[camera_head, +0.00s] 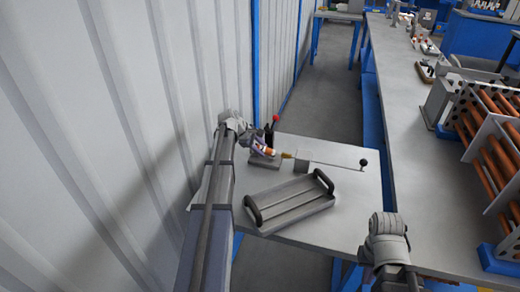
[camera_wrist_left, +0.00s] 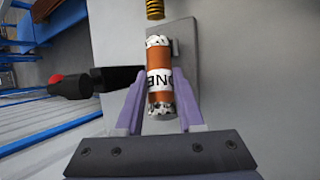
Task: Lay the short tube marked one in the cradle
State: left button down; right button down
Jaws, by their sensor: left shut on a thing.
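The short copper-coloured tube (camera_wrist_left: 158,96) has a white band with the letters "ONE" and speckled ends. My left gripper (camera_wrist_left: 160,78) is shut on it, one purple finger on each side. In the head view the tube (camera_head: 267,151) and the left gripper (camera_head: 260,149) are over a small grey fixture (camera_head: 264,164), which appears to be the cradle. In the wrist view its grey plate (camera_wrist_left: 184,30) lies behind the tube; I cannot tell whether the tube touches it. My right gripper (camera_head: 386,240) is at the lower right, away from the fixture; its fingertips are not clear.
A red-knobbed lever (camera_head: 275,119) stands at the fixture; its knob (camera_wrist_left: 56,79) is left of the tube in the wrist view. A grey rod with a black knob (camera_head: 362,163) lies to the right. A grey tray (camera_head: 290,202) with black handles sits in front. A corrugated wall is close left.

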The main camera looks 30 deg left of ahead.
pick_arm(q)
jog(key=shift+c, duration=2.2)
grip_release()
jog(key=shift+w, duration=0.1)
jog(key=p+v, duration=0.6)
jog(key=v, duration=0.1)
jog(key=shift+s+a+r, duration=0.2)
jog(key=shift+r, duration=0.1)
